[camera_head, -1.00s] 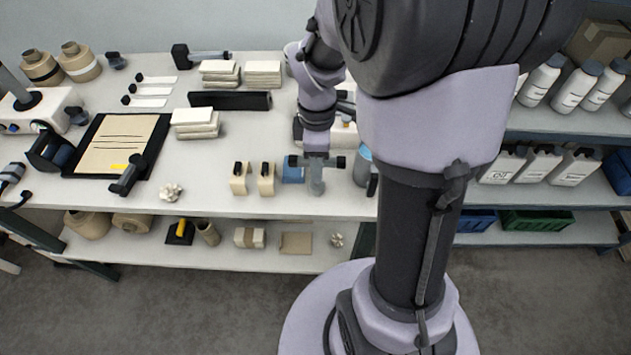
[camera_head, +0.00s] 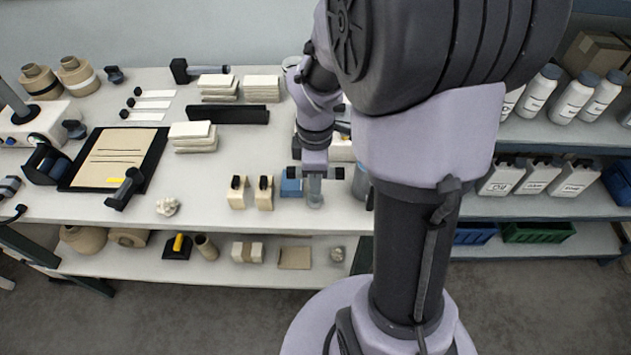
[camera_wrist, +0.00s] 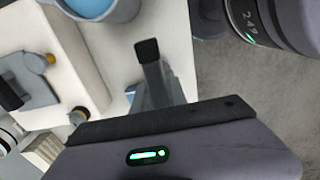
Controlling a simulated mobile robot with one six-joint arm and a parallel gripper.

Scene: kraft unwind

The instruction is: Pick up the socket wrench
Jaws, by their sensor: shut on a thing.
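My gripper (camera_head: 314,192) is low over the front edge of the workbench, right of a small blue block (camera_head: 291,187). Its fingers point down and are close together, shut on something. In the wrist view my gripper (camera_wrist: 150,55) shows as a grey finger with a dark tip above the dark palm bar. The thing between the fingers is mostly hidden and small. I take it to be the socket wrench, but its shape cannot be made out clearly.
Two tan blocks (camera_head: 248,192) with black tops stand left of my gripper. A grey container (camera_head: 361,182) stands close on the right; a cup with blue contents (camera_wrist: 100,8) shows in the wrist view. The lower shelf (camera_head: 215,270) holds rolls and small parts.

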